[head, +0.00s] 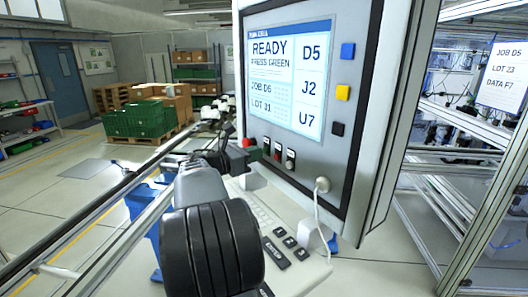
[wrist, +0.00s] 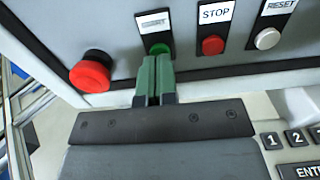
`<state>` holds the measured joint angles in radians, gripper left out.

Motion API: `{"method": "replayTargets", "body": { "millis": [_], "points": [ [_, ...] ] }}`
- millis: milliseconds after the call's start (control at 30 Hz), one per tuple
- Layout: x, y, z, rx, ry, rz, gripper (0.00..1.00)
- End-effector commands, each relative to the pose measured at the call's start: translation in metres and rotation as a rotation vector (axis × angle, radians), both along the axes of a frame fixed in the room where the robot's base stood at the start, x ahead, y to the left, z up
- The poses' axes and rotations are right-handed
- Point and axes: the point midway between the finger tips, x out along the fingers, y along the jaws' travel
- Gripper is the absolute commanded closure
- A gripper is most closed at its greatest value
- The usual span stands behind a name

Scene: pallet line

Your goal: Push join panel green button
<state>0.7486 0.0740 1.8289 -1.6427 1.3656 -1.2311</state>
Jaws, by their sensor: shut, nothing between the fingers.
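The join panel (head: 363,110) is a grey upright box with a lit screen (head: 288,75) reading "READY PRESS GREEN". The green button (wrist: 159,48) sits under a white label with blurred text in the wrist view. My gripper (wrist: 155,62) is shut and empty, its green-padded fingertips just in front of the button and covering its lower part. I cannot tell whether they touch it. In the head view my gripper (head: 256,153) is at the panel's lower left edge; the green button cannot be made out clearly there.
A red STOP button (wrist: 213,45) and a white RESET button (wrist: 267,38) are to the right. A large red mushroom button (wrist: 91,72) is at the left. A keyboard (head: 262,215) lies below the panel, and a white cable (head: 318,208) hangs from it.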

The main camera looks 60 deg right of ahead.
Motion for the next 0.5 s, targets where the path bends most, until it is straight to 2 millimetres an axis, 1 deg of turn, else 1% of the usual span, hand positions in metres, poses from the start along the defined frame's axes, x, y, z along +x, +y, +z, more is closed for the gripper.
{"method": "replayTargets", "body": {
  "millis": [500],
  "points": [
    [-0.0038,-0.0070,0.0000,0.000,0.000,0.001,1.00]
  ]
}}
